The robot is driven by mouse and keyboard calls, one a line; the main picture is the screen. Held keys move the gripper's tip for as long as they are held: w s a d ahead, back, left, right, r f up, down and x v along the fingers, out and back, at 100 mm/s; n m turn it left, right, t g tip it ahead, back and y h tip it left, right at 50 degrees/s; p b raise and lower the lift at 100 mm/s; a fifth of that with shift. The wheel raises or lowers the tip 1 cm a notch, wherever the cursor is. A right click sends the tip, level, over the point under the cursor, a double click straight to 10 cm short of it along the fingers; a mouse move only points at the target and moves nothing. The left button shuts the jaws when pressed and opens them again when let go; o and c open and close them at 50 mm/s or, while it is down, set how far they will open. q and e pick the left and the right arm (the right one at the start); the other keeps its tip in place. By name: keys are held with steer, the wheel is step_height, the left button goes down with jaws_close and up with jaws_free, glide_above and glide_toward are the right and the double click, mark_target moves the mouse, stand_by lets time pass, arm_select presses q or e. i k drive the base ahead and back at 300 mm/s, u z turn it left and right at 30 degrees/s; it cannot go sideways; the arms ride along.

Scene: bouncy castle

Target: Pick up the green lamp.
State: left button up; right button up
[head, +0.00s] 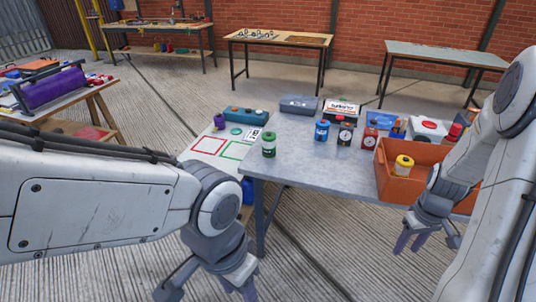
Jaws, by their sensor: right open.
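The green lamp (268,145) is a small green cylinder with a pale band. It stands upright near the left edge of the grey table (300,160). My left gripper (208,290) hangs low in front of the table's left corner, below and left of the green lamp and apart from it. Its fingertips are cut off by the bottom edge, so its opening is unclear. My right gripper (427,243) is open and empty, hanging at the table's front right by the orange crate, far from the green lamp.
Similar blue (321,130), dark (345,134) and red (370,137) cylinders stand right of the green lamp. A yellow one (403,165) is in the orange crate (392,186). Boxes line the table's back. A board with red and green outlines (222,147) lies left. The table's front middle is clear.

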mark_target(269, 143)
steer(key=u, duration=0.45)
steer(key=i, duration=0.55)
steer(key=u, duration=0.45)
steer(key=i, duration=1.3)
steer(key=z, duration=0.45)
